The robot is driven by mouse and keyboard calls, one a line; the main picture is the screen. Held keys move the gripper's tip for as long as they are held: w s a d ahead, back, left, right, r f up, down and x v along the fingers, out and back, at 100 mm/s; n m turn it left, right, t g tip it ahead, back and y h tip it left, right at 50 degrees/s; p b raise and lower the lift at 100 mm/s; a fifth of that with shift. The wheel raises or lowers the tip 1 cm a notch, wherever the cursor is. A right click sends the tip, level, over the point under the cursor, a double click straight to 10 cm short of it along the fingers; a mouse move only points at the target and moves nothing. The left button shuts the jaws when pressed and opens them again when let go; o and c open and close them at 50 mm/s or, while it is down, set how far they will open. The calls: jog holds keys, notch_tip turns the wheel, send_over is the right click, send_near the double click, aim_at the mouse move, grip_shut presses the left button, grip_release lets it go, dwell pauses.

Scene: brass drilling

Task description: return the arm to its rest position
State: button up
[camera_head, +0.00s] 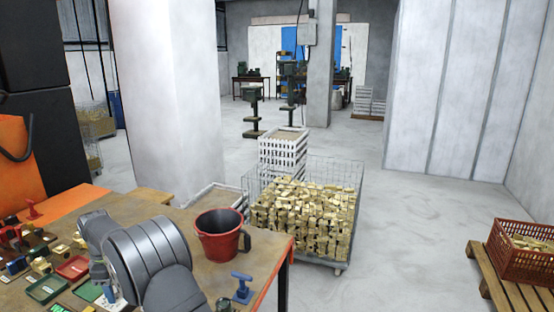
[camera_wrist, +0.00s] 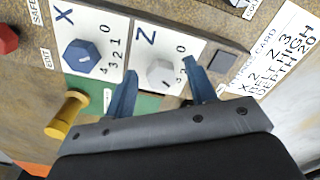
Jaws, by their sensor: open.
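My gripper (camera_wrist: 159,70) shows in the wrist view with its two blue-grey fingers spread apart and nothing held between them. It is over a control panel, with the grey knob (camera_wrist: 160,75) of the white Z dial plate in line with the gap between the fingers. I cannot tell whether the fingers touch the panel. A blue knob (camera_wrist: 81,56) on the X dial plate lies to the left of the fingers. In the head view my grey arm links cover part of the workbench (camera_head: 183,215), and the gripper itself is hidden.
A yellow handle (camera_wrist: 67,114) sticks out left of the fingers. A red bucket (camera_head: 221,236) and a blue tool (camera_head: 242,288) stand on the bench near my arm. A wire cart (camera_head: 340,255) of brass parts and a red crate (camera_head: 517,262) on a pallet stand beyond.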

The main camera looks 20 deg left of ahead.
jog(key=n, duration=0.5)
jog(key=shift+w+a, duration=0.1)
dwell(0.3)
jog(key=o, duration=1.1)
jog(key=shift+r, duration=0.1)
jog(key=w+d+r+m+y, duration=0.2)
jog(key=w+d+r+m, duration=0.35)
jog(key=w+r, duration=0.45)
jog(key=w+d+r+m+y, duration=0.35)
jog(key=w+r+m, duration=0.35)
jog(key=r, duration=0.5)
jog(key=shift+n+h, duration=0.45)
jog(key=shift+n, duration=0.2)
jog(key=x, duration=0.6)
jog(key=w+x, duration=0.1)
jog(key=x, duration=0.2)
jog(key=shift+d+f, duration=0.2)
jog(key=shift+f, duration=0.05)
jog(key=v, duration=1)
